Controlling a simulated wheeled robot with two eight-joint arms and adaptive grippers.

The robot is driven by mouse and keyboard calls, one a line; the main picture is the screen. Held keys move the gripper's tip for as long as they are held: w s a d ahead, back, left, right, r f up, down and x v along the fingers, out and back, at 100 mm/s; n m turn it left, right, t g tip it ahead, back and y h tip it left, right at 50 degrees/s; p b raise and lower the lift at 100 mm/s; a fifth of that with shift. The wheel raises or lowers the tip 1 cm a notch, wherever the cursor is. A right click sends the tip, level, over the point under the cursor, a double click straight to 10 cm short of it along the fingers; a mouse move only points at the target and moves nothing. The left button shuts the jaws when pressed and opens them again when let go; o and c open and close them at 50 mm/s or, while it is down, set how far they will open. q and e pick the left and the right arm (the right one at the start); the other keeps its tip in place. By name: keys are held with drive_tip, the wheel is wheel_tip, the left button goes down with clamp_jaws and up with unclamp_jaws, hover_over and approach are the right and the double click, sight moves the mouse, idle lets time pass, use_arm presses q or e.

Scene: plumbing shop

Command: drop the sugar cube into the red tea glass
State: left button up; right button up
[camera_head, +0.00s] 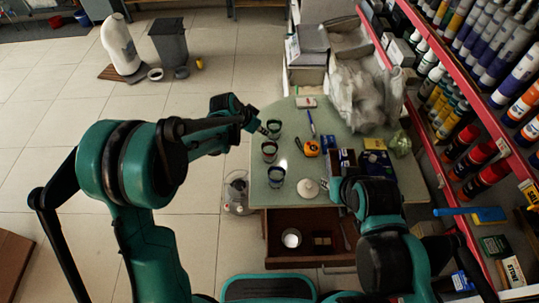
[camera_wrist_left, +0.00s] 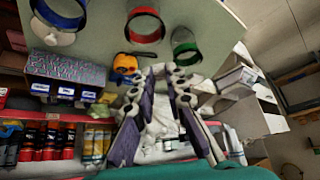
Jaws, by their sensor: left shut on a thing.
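The red tea glass (camera_head: 270,150) stands on the table between the green-banded glass (camera_head: 274,128) and the blue-banded glass (camera_head: 276,174). In the left wrist view the red glass (camera_wrist_left: 145,25) is at the top middle, with the green glass (camera_wrist_left: 187,48) to its right and the blue glass (camera_wrist_left: 60,14) to its left. My left gripper (camera_head: 262,128) is close by the green glass, at the table's left edge. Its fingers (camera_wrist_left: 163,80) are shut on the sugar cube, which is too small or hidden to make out. My right gripper (camera_head: 346,192) is over the table's right half; its fingers are unclear.
An orange tape measure (camera_head: 312,149), a blue pen (camera_head: 311,123) and a white lid-like piece (camera_head: 309,187) lie on the table (camera_head: 258,196). The drawer (camera_head: 270,246) below is open with a white bowl (camera_head: 291,238) inside. Shelves of cans (camera_head: 468,165) line the right side.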

use_arm(q)
wheel_tip(320, 180, down, 2)
drive_tip(key=shift+f+b, duration=0.2)
drive_tip(key=shift+b, duration=0.35)
drive_tip(key=o, duration=0.7)
drive_tip(key=shift+o, duration=0.2)
drive_tip(key=shift+a+r, duration=0.1)
drive_tip(key=shift+r, duration=0.05)
drive_tip(key=v, duration=1.1)
drive_tip(key=shift+s+a+r, duration=0.15)
drive_tip(key=shift+s+r, duration=0.05)
drive_tip(key=shift+r, duration=0.1)
drive_tip(key=s+a+n+t+y, duration=0.1)
drive_tip(key=s+a+n, duration=0.3)
drive_tip(key=s, duration=0.7)
drive_tip(key=s+a+r+n+t+y, duration=0.1)
drive_tip(key=s+a+n+y, duration=0.2)
drive_tip(key=s+a+n, duration=0.2)
drive_tip(key=s+a, duration=0.3)
drive_tip(key=s, duration=0.3)
drive_tip(key=shift+s+a+r+t+y, duration=0.15)
drive_tip(key=shift+s+r+t+y, duration=0.1)
drive_tip(key=shift+s+t+y, duration=0.1)
